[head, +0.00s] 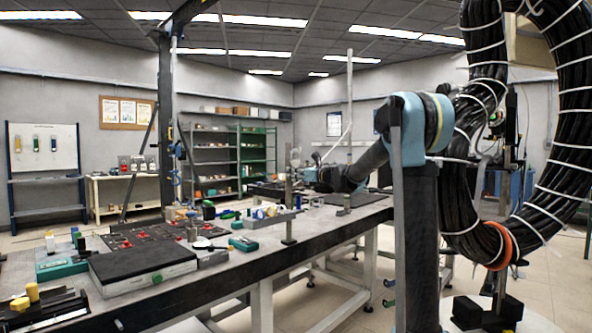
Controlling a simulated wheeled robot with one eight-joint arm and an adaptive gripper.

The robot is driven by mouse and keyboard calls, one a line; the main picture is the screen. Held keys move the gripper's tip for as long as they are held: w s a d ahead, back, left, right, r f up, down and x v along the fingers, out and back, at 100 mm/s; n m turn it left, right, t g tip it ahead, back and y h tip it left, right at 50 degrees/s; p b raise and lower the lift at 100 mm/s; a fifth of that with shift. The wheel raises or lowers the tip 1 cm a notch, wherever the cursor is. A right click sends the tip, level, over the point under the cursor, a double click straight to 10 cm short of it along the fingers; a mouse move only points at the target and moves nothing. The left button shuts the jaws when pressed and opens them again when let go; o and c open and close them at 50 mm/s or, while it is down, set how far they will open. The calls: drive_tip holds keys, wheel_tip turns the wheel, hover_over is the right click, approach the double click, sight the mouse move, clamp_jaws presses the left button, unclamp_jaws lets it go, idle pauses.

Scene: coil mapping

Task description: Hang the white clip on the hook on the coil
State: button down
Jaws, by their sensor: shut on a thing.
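The coil is a thick bundle of black cables (560,185) hanging in a large loop at the right, close to me. White ties wrap it at intervals, and an orange band (498,246) is around its lower part. I cannot make out a hook on it. My arm reaches from its blue-and-black joint down and left over the table. My gripper (308,173) is at its far end, well left of the coil and apart from it. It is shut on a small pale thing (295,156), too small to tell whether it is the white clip.
A post (289,205) stands near the gripper.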

sight(298, 167)
drive_tip(key=shift+d+r, duration=0.1)
idle(0.3)
drive_tip(key=shift+s+d+r, duration=0.3)
drive_tip(key=shift+r, duration=0.35)
drive_tip(key=shift+s+d+r, duration=0.25)
drive_tip(key=shift+r, duration=0.35)
drive_tip(key=shift+s+d, duration=0.1)
drive_tip(key=shift+d, duration=0.05)
drive_tip(key=shift+v, duration=1.3)
drive_tip(key=shift+s+d, duration=0.1)
drive_tip(key=shift+s+d, duration=0.3)
drive_tip(key=shift+d, duration=0.1)
idle(0.5)
